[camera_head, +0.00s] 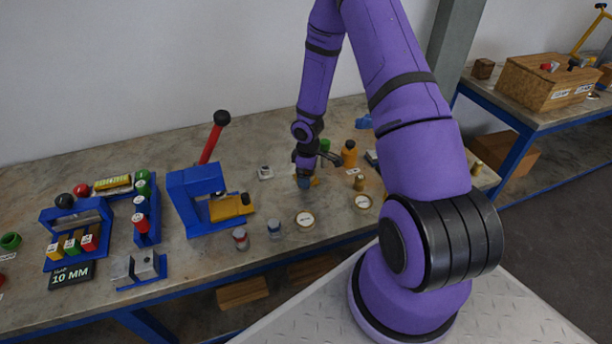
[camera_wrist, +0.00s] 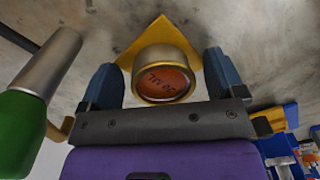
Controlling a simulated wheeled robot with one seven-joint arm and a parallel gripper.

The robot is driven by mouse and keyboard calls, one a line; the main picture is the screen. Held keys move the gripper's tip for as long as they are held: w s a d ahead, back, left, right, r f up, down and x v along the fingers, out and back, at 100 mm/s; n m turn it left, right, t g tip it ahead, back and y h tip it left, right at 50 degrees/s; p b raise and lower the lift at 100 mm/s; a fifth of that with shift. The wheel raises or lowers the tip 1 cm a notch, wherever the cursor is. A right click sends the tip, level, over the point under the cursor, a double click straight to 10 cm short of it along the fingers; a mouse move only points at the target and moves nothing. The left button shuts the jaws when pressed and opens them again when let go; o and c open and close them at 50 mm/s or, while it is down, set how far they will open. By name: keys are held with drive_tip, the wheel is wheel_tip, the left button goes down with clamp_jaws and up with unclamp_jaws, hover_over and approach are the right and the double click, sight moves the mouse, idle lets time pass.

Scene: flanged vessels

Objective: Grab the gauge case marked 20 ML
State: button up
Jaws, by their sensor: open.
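A round brass-rimmed gauge case (camera_wrist: 166,78) with an orange-brown face shows in the wrist view. Its face carries upside-down lettering that looks like 20 ML. A yellow angular piece (camera_wrist: 163,32) shows behind it. My gripper (camera_wrist: 164,72) is open, with one blue finger on each side of the case. A gap shows on both sides, wider on the right. In the head view my gripper (camera_head: 305,181) is low over the bench, and a bit of yellow (camera_head: 315,181) shows beside it. The case itself is hidden there.
A green-ended metal cylinder (camera_wrist: 45,75) stands close left of my gripper in the wrist view.

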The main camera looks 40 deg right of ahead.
drive_tip(key=c, duration=1.1)
drive_tip(key=shift+r, duration=0.15)
